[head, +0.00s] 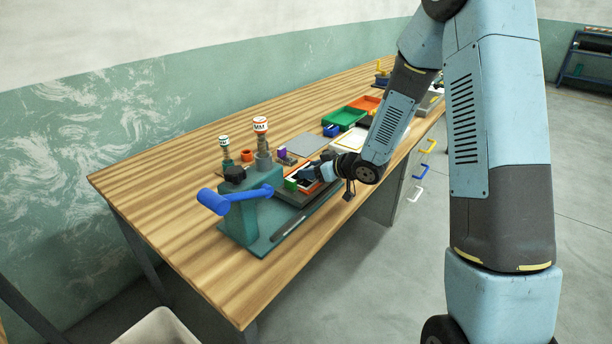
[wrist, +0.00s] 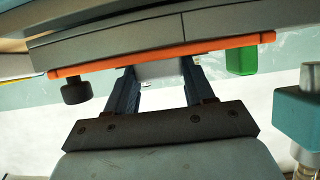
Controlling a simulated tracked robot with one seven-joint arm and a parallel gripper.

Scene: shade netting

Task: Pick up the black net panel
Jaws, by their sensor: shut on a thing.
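In the head view my gripper (head: 313,173) is low over the bench, at a small orange-rimmed frame (head: 297,190) by the teal fixture. Its fingertips are hard to make out there. In the wrist view its two dark blue fingers (wrist: 160,78) stand apart, with a light grey piece (wrist: 160,72) between them. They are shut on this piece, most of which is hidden. An orange edge (wrist: 225,50) crosses just beyond the fingertips, with grey slabs (wrist: 110,45) behind it. I cannot make out any black netting, nor tell whether the grey piece belongs to the black net panel.
The teal fixture (head: 241,215) with a blue handle (head: 213,201) stands left of my gripper. A green tray (head: 345,117) and an orange tray (head: 366,103) lie farther back. The bench's near left end is clear.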

